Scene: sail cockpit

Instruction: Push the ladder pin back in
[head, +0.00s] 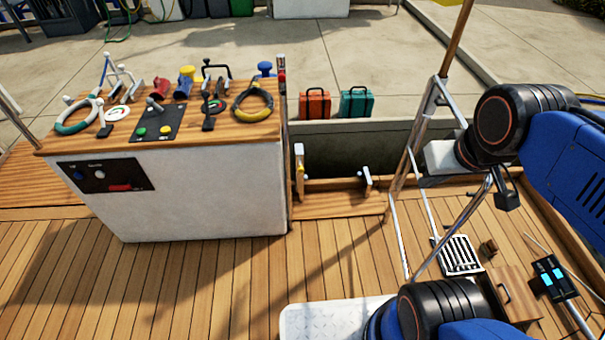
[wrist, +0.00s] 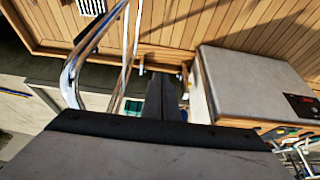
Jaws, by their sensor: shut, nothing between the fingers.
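I cannot single out the ladder pin for certain. Two small fittings stand in the gap in the deck edge, right of the white console: a taller one with a yellowish part (head: 299,172) and a shorter, pale-headed one (head: 366,179). They look tiny in the wrist view. Bent metal tubing (head: 408,225) stands right of them; it also shows at the upper left of the wrist view (wrist: 73,75). My gripper (wrist: 168,84) is shut and empty, its dark fingers pointing toward the gap. In the head view it is beside the tubing, its fingertips hard to make out.
The white console (head: 205,190) carries coiled ropes and switches and bounds the gap on the left. Red (head: 315,104) and teal (head: 357,104) cases stand beyond it. A wooden box (head: 513,295) and grating (head: 458,255) lie at right. The planked deck in the middle is clear.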

